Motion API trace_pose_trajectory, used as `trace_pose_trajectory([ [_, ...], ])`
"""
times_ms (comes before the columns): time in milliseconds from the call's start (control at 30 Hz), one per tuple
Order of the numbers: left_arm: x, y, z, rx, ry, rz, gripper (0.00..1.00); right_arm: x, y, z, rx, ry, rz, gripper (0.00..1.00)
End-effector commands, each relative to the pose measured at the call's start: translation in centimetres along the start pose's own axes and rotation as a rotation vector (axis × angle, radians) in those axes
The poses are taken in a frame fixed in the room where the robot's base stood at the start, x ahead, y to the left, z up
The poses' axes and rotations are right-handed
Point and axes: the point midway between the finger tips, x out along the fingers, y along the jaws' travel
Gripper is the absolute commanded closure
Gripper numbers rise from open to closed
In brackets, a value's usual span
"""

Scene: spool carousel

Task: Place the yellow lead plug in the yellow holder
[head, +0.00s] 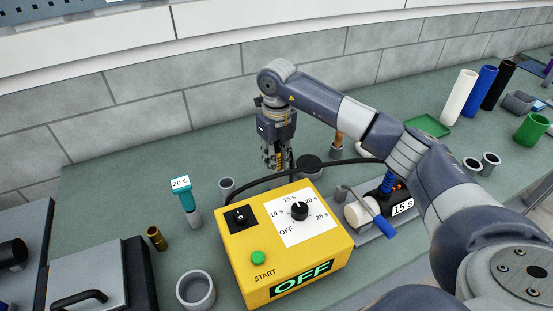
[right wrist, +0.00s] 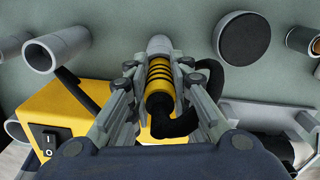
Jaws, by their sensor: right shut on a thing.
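My right gripper (head: 278,168) points down behind the yellow timer box. It is shut on the yellow lead plug, which has black bands and shows between the fingers in the right wrist view (right wrist: 159,75). A black cable (right wrist: 185,125) bends away from the plug's near end. A pale grey cylindrical end (right wrist: 158,43) shows beyond the yellow part; I cannot tell whether it is plug tip or holder. In the head view the fingers mostly hide the plug. My left gripper is not in view.
The yellow timer box (head: 242,262) reads OFF. A grey cup (head: 227,187) and a black disc (head: 308,164) are close to the gripper. A teal-topped "20 C" tool (head: 187,200) stands left.

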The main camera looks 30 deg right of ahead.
Motion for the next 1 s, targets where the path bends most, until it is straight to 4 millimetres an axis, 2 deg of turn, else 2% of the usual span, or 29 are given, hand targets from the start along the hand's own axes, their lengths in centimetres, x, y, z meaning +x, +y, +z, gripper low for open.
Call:
trace_pose_trajectory([
  [33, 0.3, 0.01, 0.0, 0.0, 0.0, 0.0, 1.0, 0.78, 0.1, -0.22, -0.001, 0.009, 0.0, 1.0],
  [233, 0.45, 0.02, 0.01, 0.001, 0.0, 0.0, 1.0, 1.35, 0.17, -0.39, -0.001, 0.016, 0.0, 1.0],
  [267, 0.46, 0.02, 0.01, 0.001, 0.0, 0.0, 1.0, 1.41, 0.17, -0.42, -0.002, 0.018, 0.0, 0.76],
  [333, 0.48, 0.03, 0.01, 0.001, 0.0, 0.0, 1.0, 1.45, 0.19, -0.45, -0.002, 0.019, 0.0, 0.61],
  [867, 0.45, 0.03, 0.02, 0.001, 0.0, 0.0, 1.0, 1.41, 0.14, -0.5, -0.002, 0.021, -0.001, 0.61],
  [1000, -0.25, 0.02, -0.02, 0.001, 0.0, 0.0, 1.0, 0.52, 0.14, -0.49, -0.002, 0.021, -0.001, 0.61],
])
